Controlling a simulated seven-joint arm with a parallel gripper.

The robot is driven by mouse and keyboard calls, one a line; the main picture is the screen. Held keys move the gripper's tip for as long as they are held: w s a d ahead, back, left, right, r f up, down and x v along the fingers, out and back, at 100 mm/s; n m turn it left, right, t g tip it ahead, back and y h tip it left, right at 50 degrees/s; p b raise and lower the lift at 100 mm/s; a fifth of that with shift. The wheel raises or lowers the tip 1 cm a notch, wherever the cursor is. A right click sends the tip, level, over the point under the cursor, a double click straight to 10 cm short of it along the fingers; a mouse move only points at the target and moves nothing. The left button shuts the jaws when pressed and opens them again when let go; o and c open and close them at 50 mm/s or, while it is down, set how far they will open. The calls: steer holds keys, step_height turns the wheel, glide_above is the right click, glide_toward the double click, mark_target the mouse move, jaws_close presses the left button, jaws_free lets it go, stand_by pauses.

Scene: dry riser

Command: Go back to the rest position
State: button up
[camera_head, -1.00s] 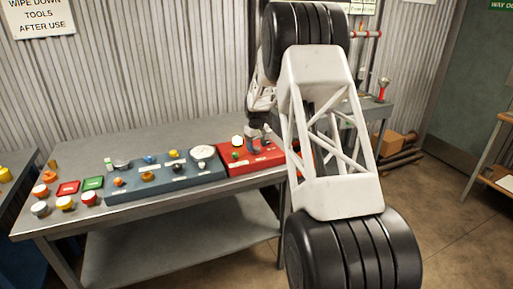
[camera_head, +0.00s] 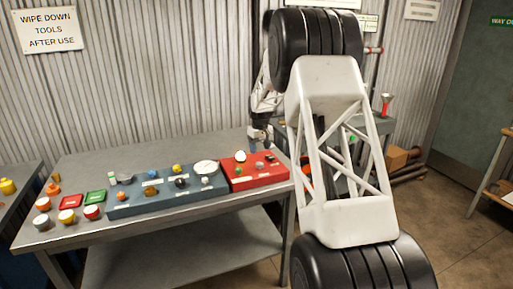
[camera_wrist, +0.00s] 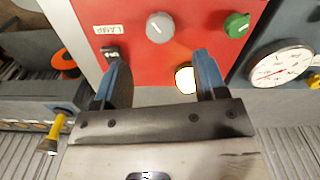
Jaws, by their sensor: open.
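My gripper (camera_head: 260,138) hangs above the back right part of the red panel (camera_head: 272,179) in the head view. In the wrist view my gripper (camera_wrist: 160,62) has its two blue-grey fingers apart with nothing held between them. Beyond the fingers the red panel (camera_wrist: 190,20) carries a grey knob (camera_wrist: 159,27), a green knob (camera_wrist: 237,24) and a dark switch (camera_wrist: 110,53) by a LAMP label. A round, bright white lamp (camera_wrist: 185,80) shows beside the right finger, partly hidden. My arm covers part of the head view.
A blue-grey panel (camera_head: 130,208) with several knobs and a white gauge (camera_head: 205,168) adjoins on the left. Several coloured buttons stand on the workbench (camera_head: 95,172) at far left. A second bench with a red-topped item (camera_head: 386,104) stands behind my arm.

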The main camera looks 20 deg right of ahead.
steer(key=shift+r, duration=0.1)
steer(key=s+a+r, duration=0.5)
steer(key=s, duration=0.5)
steer(key=s+a+r+m+t, duration=0.1)
steer(key=s+a+r, duration=0.45)
steer(key=s, duration=0.35)
steer(key=s+a+r, duration=0.5)
steer(key=s+r, duration=0.1)
steer(key=s, duration=0.4)
steer(key=s+a+f, duration=0.1)
steer(key=s+a, duration=0.1)
steer(key=s, duration=0.8)
steer(key=s+a+f+m+t, duration=0.1)
steer(key=s+a+f, duration=0.1)
steer(key=s, duration=0.9)
steer(key=s+a+f, duration=0.1)
steer(key=s+a, duration=0.2)
steer(key=s, duration=0.8)
steer(key=shift+s+a+f+t, duration=0.2)
steer(key=shift+a+f+t, duration=0.05)
steer(key=shift+a+t, duration=0.05)
